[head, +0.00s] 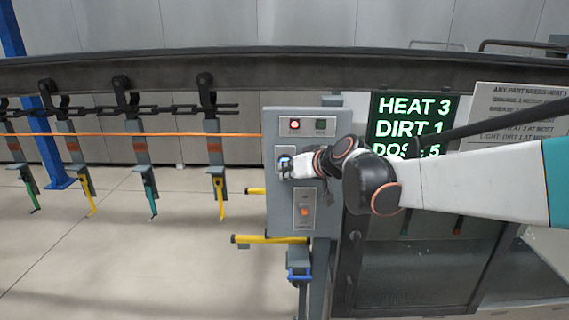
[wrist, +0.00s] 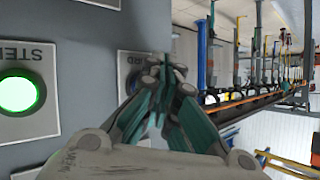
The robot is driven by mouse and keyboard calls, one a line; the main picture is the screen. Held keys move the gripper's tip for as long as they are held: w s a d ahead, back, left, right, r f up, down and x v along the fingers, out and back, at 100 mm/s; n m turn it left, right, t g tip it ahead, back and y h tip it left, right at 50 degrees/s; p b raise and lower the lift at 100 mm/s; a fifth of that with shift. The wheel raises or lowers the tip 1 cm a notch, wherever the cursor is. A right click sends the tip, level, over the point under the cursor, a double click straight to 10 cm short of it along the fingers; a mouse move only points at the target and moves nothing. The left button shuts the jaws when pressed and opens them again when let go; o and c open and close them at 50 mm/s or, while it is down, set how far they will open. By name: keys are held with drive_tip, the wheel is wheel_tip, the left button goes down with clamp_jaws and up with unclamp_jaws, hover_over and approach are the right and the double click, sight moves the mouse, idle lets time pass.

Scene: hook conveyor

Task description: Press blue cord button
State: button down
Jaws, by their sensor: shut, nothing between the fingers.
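The blue cord button (head: 284,158) is on the middle plate of a grey control box in the head view, mostly covered by my gripper. My gripper (head: 287,170) is shut and empty, with its fingertips at this button. In the wrist view my gripper (wrist: 165,75) shows closed fingers in front of a plate (wrist: 128,62) with letters ending in "RD".
The control box (head: 272,220) also has a red lamp (head: 294,124) and an orange switch (head: 304,211). A lit green button (wrist: 18,93) is on the left in the wrist view. Hooks with coloured parts hang from a chain (head: 170,110) at left. A green-lettered screen (head: 412,107) stands at right.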

drive_tip(key=shift+w, duration=0.45)
idle(0.6)
drive_tip(key=shift+s, duration=0.85)
drive_tip(key=s, duration=0.5)
drive_tip(key=shift+a, duration=0.15)
drive_tip(key=shift+f, duration=0.1)
idle(0.6)
drive_tip(key=s+d+f+m+g+h+b, duration=0.1)
drive_tip(key=s+d+f+h+b, duration=0.1)
drive_tip(key=s+d+f+b, duration=0.4)
drive_tip(key=s+d+f+m+g+h+b, duration=0.1)
drive_tip(key=s+d+f+b, duration=0.5)
drive_tip(key=s+f+b, duration=0.7)
drive_tip(key=s+d+f+m+g+h+b, duration=0.1)
drive_tip(key=s+d+f+h+b, duration=0.3)
drive_tip(key=f+b, duration=0.9)
drive_tip(key=s+d+f+m, duration=0.1)
drive_tip(key=s+d+f, duration=0.2)
drive_tip(key=f, duration=0.6)
drive_tip(key=shift+s, duration=1.4)
